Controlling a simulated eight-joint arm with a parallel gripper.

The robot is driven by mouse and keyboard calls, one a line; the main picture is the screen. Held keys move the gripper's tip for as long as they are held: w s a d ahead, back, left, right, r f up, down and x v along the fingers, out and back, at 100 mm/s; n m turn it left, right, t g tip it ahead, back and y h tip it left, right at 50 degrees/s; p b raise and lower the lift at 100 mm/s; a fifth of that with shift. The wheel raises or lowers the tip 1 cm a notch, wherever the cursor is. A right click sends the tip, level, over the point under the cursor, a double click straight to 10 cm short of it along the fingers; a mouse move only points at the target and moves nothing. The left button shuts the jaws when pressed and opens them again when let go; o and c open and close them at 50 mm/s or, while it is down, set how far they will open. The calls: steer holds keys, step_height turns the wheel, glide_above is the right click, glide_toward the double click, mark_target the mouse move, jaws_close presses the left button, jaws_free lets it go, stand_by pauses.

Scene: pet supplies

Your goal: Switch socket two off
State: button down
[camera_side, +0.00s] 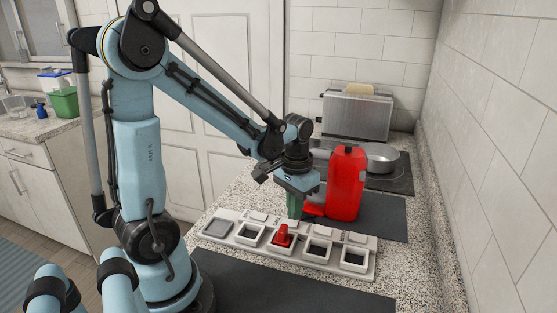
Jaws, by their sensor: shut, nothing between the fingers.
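A pale socket strip (305,262) lies on the counter, with a row of square sockets and small pale switches along its far side. A red plug (282,238) sits in the middle socket. The second socket from the left (250,235) looks dark and empty, as does the second from the right (318,250). I see no readable numbers, and the switch positions are too small to tell. My gripper (297,190) is shut and empty, pointing down above the far side of the strip near the middle. A dark green piece (294,206) shows just below it; I cannot tell whether they touch.
A red container (345,182) stands close behind and right of my gripper. A toaster (357,115) and a metal pan (381,157) stand farther back. A dark mat (290,292) lies in front of the strip. A tiled wall bounds the right.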

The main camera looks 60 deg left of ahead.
mark_target(294, 223)
steer(key=shift+f, duration=0.95)
stand_by(0.5)
steer(key=shift+r, duration=3.55)
steer(key=s+d+r+m+t, duration=0.1)
steer(key=d+r+m+t, duration=0.2)
steer(key=d+t, duration=0.4)
steer(key=shift+s+d+r, duration=0.15)
steer(key=shift+d+r, duration=0.05)
steer(key=shift+d, duration=0.75)
